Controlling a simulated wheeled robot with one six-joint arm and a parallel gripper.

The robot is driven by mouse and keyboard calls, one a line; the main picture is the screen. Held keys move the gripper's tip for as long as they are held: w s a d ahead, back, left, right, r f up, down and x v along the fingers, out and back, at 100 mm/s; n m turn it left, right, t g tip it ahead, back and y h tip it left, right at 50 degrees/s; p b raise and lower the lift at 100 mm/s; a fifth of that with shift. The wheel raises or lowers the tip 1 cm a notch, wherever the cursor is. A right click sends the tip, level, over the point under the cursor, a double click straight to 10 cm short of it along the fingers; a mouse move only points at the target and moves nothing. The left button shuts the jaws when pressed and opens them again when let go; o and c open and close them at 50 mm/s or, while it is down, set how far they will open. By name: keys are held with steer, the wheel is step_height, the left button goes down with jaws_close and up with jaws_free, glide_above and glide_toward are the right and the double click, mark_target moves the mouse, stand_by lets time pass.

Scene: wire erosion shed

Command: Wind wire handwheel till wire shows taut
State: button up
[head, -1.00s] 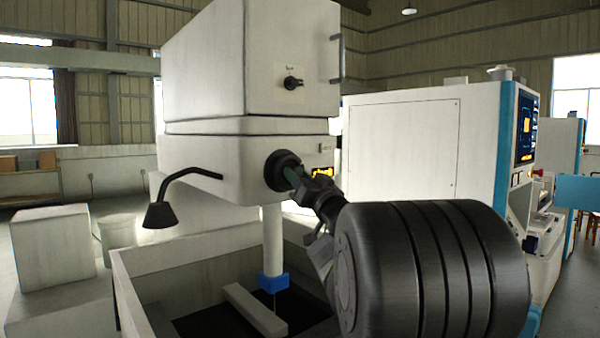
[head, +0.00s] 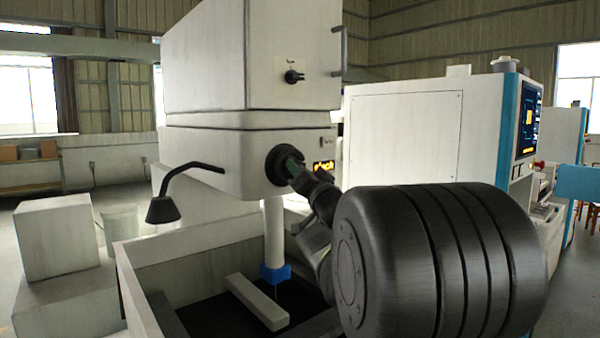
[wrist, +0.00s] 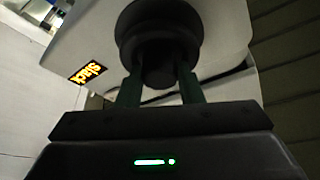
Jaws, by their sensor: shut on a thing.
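The wire handwheel (head: 277,165) is a dark round knob on the front face of the white machine head (head: 232,158). It also shows in the wrist view (wrist: 158,38), large and dark at the top middle. My gripper (head: 292,172) reaches it from the right. In the wrist view, its two green fingers (wrist: 160,88) stand on either side of the knob's hub and are shut on it. A small display with orange characters (head: 324,167) sits right of the handwheel and also shows in the wrist view (wrist: 88,71); its text is unreadable. The wire is too thin to judge.
A gooseneck lamp (head: 163,208) juts left from the machine head. Below are a blue-tipped column (head: 274,273), a pale bar (head: 256,302) and an open tank (head: 133,290). A white cabinet with a screen (head: 405,140) stands behind right.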

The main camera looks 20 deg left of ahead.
steer(key=o, duration=1)
steer(key=shift+c, duration=0.2)
steer(key=b+v, duration=0.3)
steer(key=v, duration=1.1)
steer(key=shift+w, duration=0.15)
steer(key=p+x, duration=0.2)
steer(key=x, duration=1.1)
steer(key=shift+w+a+p, duration=0.25)
steer(key=shift+a+p, duration=0.1)
steer(key=shift+p, duration=0.05)
steer(key=shift+r, duration=0.1)
